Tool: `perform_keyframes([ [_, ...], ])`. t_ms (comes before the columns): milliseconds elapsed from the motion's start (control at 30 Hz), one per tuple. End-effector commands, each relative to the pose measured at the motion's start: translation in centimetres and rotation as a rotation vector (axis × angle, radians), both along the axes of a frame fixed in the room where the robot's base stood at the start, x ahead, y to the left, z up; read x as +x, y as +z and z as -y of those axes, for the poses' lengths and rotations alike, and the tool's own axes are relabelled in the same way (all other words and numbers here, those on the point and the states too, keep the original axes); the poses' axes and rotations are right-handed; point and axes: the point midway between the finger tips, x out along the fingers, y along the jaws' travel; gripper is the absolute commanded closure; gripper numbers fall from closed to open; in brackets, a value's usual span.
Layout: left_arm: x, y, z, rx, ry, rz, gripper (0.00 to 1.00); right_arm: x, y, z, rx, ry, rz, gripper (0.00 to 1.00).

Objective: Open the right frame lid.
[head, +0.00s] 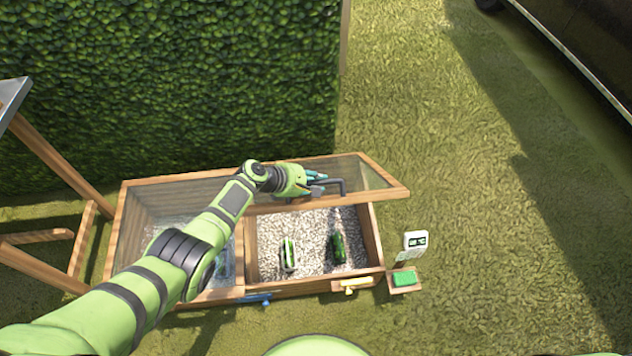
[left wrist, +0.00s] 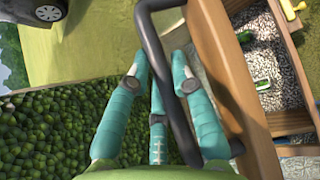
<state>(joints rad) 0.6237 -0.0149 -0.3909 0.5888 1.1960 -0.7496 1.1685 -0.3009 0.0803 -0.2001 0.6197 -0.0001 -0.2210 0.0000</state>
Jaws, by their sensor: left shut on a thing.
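The right frame lid (head: 384,193) is a wood-framed glass panel over the right half of the wooden cold frame. It is tilted up, its front bar raised clear of the box's front wall, so the gravel compartment shows below it. My left gripper (head: 318,185) is shut on the lid's dark handle (head: 343,185). In the left wrist view, the teal fingers (left wrist: 160,75) are around the handle (left wrist: 155,40), beside the lid's wooden bar (left wrist: 228,70). The fingers partly hide the handle. My right gripper is not in view.
Inside the right compartment, a green-and-white item (head: 288,254) and a dark green item (head: 338,246) sit on gravel (head: 312,228). A yellow latch (head: 352,287) and blue latch (head: 262,299) are in front.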

Motion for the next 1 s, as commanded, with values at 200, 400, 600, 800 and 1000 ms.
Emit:
perform_keyframes([
  [200, 0.0, 0.0, -0.1, 0.003, -0.002, 0.002, 0.51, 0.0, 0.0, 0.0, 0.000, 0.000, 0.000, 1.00],
  [400, 0.0, 0.0, 0.0, 0.002, -0.001, 0.001, 0.51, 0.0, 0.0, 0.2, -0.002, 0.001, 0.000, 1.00],
  [600, -0.1, 0.3, -0.4, -0.001, 0.000, 0.003, 0.51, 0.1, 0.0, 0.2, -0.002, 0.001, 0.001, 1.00],
  [800, -0.7, 1.2, -1.5, 0.001, -0.001, 0.004, 0.51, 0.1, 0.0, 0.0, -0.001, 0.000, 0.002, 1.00],
  [1000, -1.7, 2.7, -3.1, 0.002, 0.000, 0.003, 0.51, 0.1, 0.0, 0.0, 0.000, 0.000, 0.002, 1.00],
])
